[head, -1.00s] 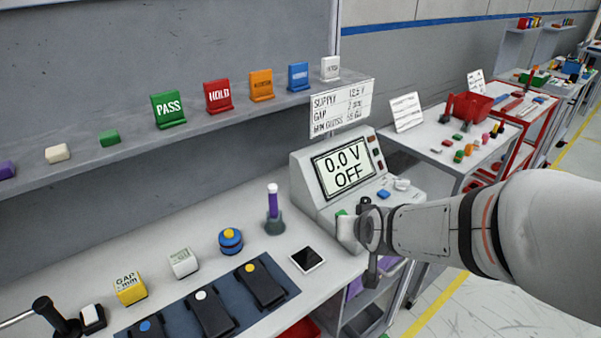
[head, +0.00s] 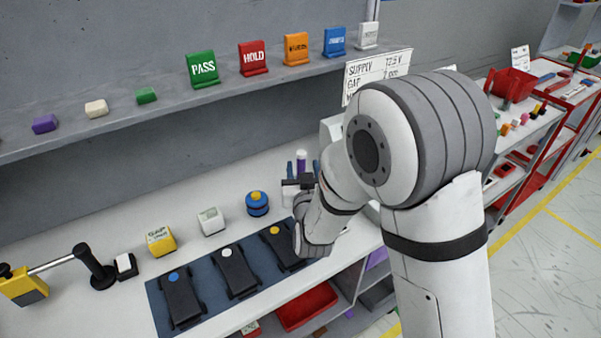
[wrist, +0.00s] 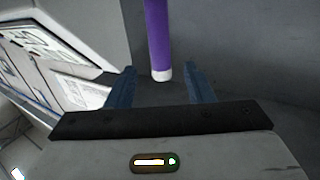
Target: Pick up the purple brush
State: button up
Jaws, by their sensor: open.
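The purple brush (head: 301,157) stands upright on the white bench behind my gripper in the head view. Its lower part and its stand are hidden by my gripper. In the wrist view the purple shaft (wrist: 158,38) comes down from the top edge to a white end. That end appears in the gap between my two blue fingers, near their tips. My gripper (head: 302,169) is open, with a finger on either side of the brush as seen. I cannot tell how deep the brush is between the fingers, and I see no contact.
A blue knob with a yellow top (head: 257,203) stands left of my gripper. Black devices lie on a dark mat (head: 207,275) in front. A grey shelf (head: 130,118) with coloured signs runs above. My arm hides most of the meter. A white sign (head: 378,69) hangs behind it.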

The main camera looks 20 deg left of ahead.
aim_at(301, 161)
jog(key=p+x, duration=0.1)
jog(key=x, duration=0.3)
jog(key=shift+w+a, duration=0.25)
jog(key=shift+w, duration=0.05)
grip_shut()
